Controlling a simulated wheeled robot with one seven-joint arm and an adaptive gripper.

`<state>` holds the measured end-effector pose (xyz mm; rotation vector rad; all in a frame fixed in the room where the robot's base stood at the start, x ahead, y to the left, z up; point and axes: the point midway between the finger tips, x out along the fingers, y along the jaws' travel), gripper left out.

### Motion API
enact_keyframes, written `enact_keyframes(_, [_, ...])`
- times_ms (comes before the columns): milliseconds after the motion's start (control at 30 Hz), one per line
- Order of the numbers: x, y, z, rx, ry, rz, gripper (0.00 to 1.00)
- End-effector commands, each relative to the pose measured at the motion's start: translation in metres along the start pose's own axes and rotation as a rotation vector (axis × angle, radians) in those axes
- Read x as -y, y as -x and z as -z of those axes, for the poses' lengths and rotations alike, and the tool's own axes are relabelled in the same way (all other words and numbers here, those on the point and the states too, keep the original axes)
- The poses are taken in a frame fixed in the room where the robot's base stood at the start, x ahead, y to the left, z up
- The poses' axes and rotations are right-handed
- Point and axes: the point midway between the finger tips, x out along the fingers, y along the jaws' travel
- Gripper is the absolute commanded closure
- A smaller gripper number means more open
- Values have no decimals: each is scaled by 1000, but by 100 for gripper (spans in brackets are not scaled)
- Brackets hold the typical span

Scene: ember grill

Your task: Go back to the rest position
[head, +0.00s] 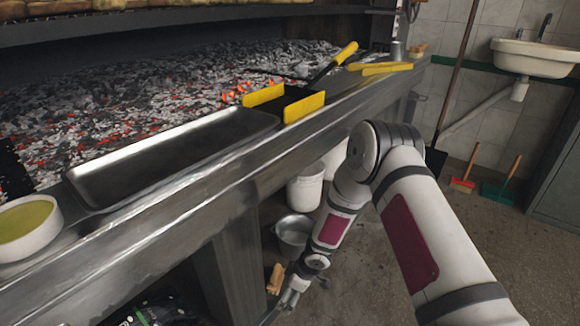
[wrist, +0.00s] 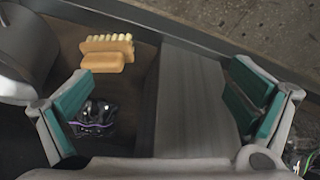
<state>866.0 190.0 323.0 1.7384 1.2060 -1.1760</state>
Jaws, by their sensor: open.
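My gripper (wrist: 163,108) is open and empty, its two teal-padded fingers wide apart in the wrist view. Between and beyond the fingers are a grey metal leg or panel of the grill (wrist: 198,100) and dark space beside it. In the head view my white arm reaches down in front of the grill, and the wrist end is low near the bottom edge, beside the grill's metal front. The fingertips are not clear there.
A wooden brush (wrist: 105,52) lies low near the gripper, by a dark plastic bag (wrist: 97,117). A bucket (head: 305,187) and metal pot (head: 293,233) stand under the grill ledge (head: 225,180). The ledge holds a metal tray (head: 172,155) and white bowl (head: 28,226).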

Motion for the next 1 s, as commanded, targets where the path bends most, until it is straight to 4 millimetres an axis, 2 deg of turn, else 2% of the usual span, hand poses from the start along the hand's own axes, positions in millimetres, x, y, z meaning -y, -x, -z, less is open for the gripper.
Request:
enact_keyframes(167, [-23,32,0,40,-31,-57,0])
enact_keyframes(367, [-53,87,-4,107,-89,-144,0])
enact_keyframes(467, [-70,130,-7,152,-138,-204,0])
enact_keyframes(667, [-88,236,-23,255,-281,-330,0])
enact_keyframes(833, [-79,323,-41,327,-423,-410,0])
enact_keyframes(1000, [-50,401,-61,382,-577,-462,0])
